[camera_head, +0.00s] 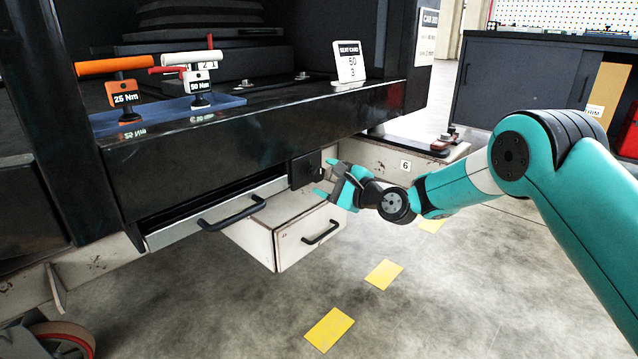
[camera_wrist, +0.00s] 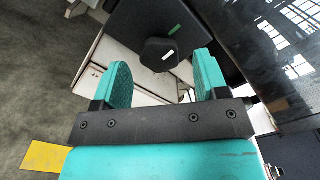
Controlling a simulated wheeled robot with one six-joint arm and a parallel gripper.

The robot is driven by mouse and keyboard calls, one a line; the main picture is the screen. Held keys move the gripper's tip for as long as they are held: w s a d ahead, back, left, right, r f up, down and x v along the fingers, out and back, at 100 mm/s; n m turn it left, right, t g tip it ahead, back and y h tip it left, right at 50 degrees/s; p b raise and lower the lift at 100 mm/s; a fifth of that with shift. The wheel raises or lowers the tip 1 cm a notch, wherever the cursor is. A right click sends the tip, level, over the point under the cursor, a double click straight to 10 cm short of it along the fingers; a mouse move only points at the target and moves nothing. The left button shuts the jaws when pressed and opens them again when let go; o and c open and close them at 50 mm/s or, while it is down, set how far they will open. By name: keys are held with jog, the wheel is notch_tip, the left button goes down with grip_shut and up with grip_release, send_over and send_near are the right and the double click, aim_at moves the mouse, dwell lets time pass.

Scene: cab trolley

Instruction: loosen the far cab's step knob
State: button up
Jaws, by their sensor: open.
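The step knob (camera_wrist: 158,53) is a dark rounded knob with a white mark, on a dark plate (camera_wrist: 150,20) that carries a green mark, in the wrist view. In the head view the dark plate (camera_head: 305,169) hangs under the cab's black sill, and the knob cannot be made out there. My gripper (camera_head: 328,177) is open beside the plate. In the wrist view my gripper's teal fingers (camera_wrist: 162,78) stand apart, with the knob ahead of and between their tips. I see no contact with the knob.
Below the sill are a pulled-out step with a black handle (camera_head: 232,213) and a white drawer box (camera_head: 290,240) with its own handle. Torque wrenches with orange (camera_head: 122,94) and white (camera_head: 197,82) tags stand on a blue mat. The floor at front right is open, with yellow markers (camera_head: 330,329).

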aim_at(321, 175)
jog(key=shift+b+x, duration=0.4)
jog(key=shift+x, duration=1.15)
jog(key=c, duration=0.9)
